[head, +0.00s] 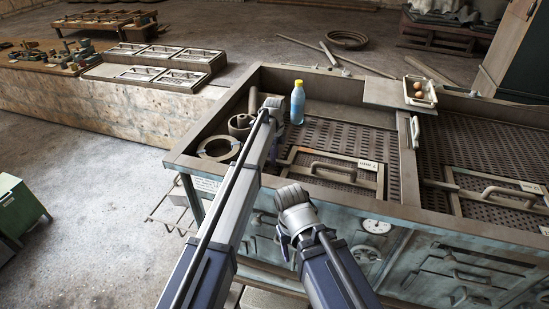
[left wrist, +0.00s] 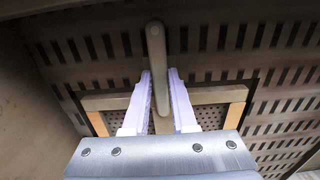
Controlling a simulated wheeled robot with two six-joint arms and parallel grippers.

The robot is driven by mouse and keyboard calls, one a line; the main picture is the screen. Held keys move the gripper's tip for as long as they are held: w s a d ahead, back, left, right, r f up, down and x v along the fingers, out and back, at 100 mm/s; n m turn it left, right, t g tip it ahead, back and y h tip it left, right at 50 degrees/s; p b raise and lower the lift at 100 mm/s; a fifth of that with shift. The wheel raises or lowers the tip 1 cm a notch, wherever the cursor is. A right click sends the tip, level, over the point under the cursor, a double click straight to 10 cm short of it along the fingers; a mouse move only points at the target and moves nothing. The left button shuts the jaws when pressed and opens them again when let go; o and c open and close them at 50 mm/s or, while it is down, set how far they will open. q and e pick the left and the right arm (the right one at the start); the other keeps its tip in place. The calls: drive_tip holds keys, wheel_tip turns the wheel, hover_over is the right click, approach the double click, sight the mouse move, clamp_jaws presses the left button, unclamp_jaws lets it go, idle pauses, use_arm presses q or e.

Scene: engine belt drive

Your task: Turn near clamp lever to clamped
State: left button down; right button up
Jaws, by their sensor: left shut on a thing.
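In the left wrist view, a grey rounded bar, the clamp lever (left wrist: 157,58), runs down the middle between the two pale purple fingers of my left gripper (left wrist: 160,78). The fingers are shut on the lever from both sides. Behind it is a framed panel (left wrist: 110,103) on a slotted floor. In the head view, my left gripper (head: 272,152) is mostly hidden by its own arm, over the left part of the bench, and the lever cannot be made out. My right arm comes up at the bench's front edge; its fingers do not show clearly.
The bench (head: 216,122) has raised rims and slotted floors. In it are a blue bottle (head: 297,108), rings (head: 218,149) and a framed panel with a handle (head: 335,169). A tray with eggs (head: 420,92) sits at the back. A gauge (head: 376,226) is on the front.

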use_arm(q)
drive_tip(key=c, duration=0.7)
unclamp_jaws()
drive_tip(key=shift+r, duration=0.15)
wheel_tip(320, 180, up, 8)
drive_tip(key=p, duration=0.8)
drive_tip(key=shift+f, duration=0.2)
drive_tip(key=shift+f, duration=0.1)
